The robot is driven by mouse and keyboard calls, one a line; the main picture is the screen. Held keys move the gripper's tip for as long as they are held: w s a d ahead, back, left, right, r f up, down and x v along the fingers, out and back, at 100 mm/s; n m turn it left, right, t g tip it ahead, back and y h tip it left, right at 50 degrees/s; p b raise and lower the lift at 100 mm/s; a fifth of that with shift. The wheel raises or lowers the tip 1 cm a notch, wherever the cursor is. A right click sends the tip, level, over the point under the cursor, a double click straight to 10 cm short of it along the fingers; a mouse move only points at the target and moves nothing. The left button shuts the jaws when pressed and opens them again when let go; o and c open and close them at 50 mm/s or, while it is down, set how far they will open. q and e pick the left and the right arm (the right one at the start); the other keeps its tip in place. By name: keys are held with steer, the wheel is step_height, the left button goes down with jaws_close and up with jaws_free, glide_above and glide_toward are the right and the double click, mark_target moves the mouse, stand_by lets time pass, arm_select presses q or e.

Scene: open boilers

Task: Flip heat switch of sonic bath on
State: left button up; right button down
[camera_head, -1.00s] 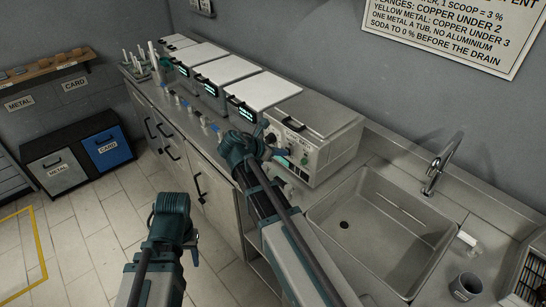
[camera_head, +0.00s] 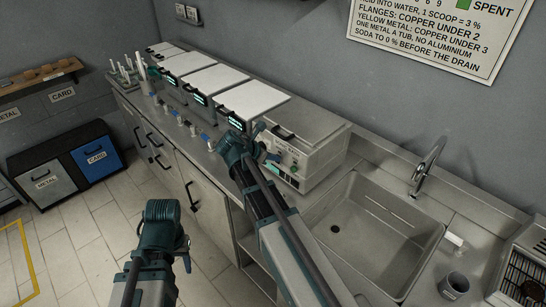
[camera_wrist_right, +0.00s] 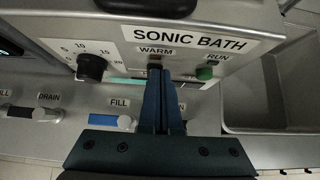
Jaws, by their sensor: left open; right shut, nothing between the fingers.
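Several white-lidded units (camera_head: 250,101) line the counter to the left, with blue-handled valves along the front edge. The FILL valve (camera_wrist_right: 122,122) and DRAIN valve (camera_wrist_right: 46,113) lie below the bath's panel. A sink (camera_head: 380,220) with a tap (camera_head: 428,165) is to the right.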

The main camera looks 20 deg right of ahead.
steer(key=shift+r+p, duration=0.75)
steer(key=shift+r, duration=0.1)
arm_select(q)
steer(key=shift+r, duration=0.8)
